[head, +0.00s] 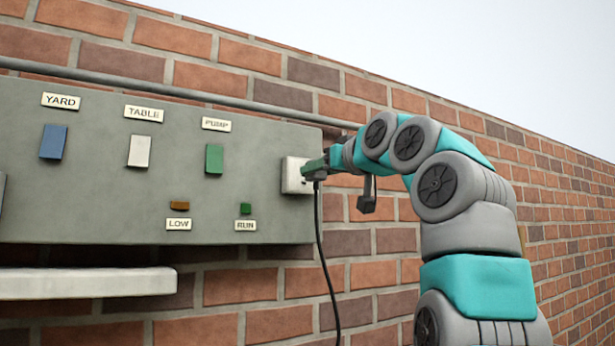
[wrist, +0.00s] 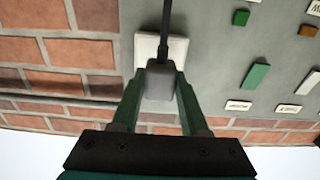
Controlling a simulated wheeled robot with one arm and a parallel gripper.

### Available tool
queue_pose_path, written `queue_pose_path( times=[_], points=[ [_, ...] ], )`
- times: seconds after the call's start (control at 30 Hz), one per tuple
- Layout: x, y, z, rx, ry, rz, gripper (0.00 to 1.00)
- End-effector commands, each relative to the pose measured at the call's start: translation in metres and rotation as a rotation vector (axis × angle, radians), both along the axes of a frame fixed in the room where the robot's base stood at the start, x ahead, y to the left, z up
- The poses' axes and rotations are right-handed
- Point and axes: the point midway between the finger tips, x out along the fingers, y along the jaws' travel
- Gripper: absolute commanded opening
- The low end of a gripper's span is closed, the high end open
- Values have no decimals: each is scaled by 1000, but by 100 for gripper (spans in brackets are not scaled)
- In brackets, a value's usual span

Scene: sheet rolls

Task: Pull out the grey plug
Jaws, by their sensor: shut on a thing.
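The grey plug (wrist: 160,80) sits at a pale square socket (head: 293,176) on the right end of a grey panel. A dark cord (head: 321,260) hangs down from it. My gripper (head: 313,168) is at the socket, its green fingers on both sides of the plug. In the wrist view my gripper (wrist: 162,78) is shut on the plug, with the socket (wrist: 147,47) right behind it. The plug appears to be in or against the socket; its prongs are hidden. In the head view my fingers hide most of the plug.
The grey panel (head: 100,200) carries blue, white and green switches labelled YARD, TABLE and PUMP, the green one (head: 214,159) nearest. Small LOW and RUN lamps sit below. A pale shelf (head: 85,283) juts out at lower left. A pipe (head: 200,96) runs along the brick wall above.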

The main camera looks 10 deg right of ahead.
Motion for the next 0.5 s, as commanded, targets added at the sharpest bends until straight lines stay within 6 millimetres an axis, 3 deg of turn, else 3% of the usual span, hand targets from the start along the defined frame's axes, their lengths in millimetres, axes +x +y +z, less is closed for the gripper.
queue_pose_path(
  times=[0.5],
  points=[
    [-17, -6, -1, 0, 1, 0, 0]
  ],
)
